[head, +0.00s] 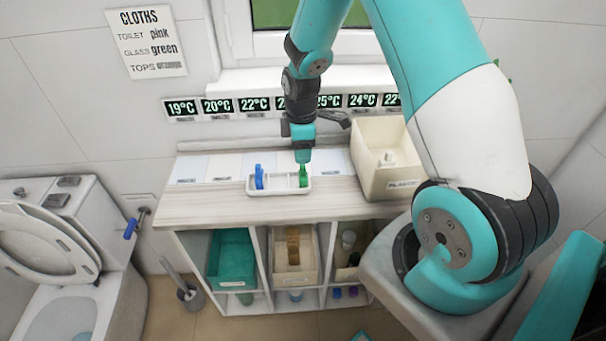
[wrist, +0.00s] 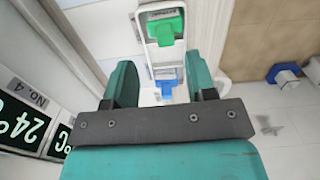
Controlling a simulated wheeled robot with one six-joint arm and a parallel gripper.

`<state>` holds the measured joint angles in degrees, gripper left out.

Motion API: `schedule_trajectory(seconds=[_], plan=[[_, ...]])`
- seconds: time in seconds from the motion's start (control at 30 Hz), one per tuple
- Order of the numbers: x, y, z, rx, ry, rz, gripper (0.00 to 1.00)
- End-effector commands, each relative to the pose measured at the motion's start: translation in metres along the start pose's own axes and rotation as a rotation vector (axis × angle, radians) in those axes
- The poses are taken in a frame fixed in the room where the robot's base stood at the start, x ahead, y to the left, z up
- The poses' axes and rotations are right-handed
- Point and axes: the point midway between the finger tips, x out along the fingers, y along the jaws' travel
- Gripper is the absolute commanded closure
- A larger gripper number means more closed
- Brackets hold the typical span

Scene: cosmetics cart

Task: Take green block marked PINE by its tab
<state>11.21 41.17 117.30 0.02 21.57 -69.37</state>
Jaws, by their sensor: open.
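The green block (head: 303,176) stands in the right end of a small white tray (head: 280,190) on the counter. In the wrist view the green block (wrist: 165,27) shows near the top, at one end of the tray. My gripper (head: 302,158) points down just above the green block. In the wrist view my gripper (wrist: 160,82) has its fingers apart, with nothing held between them.
A cream bin (head: 368,176) stands right of the tray. Temperature displays (head: 255,104) line the wall behind. Shelves below hold a teal bin (head: 232,255) and other containers. A toilet (head: 60,250) stands at left. The counter front left of the tray is clear.

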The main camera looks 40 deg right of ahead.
Motion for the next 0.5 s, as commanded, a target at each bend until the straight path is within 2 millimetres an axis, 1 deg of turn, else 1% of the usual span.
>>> schedule_trajectory(seconds=[0.23, 0.37, 0.5], plan=[[0.016, -0.004, 0.001, 0.0, -0.001, -0.004, 0.49], [0.034, -0.008, 0.003, 0.0, -0.002, -0.005, 0.49], [0.052, -0.007, 0.002, 0.0, 0.0, -0.002, 0.49]])
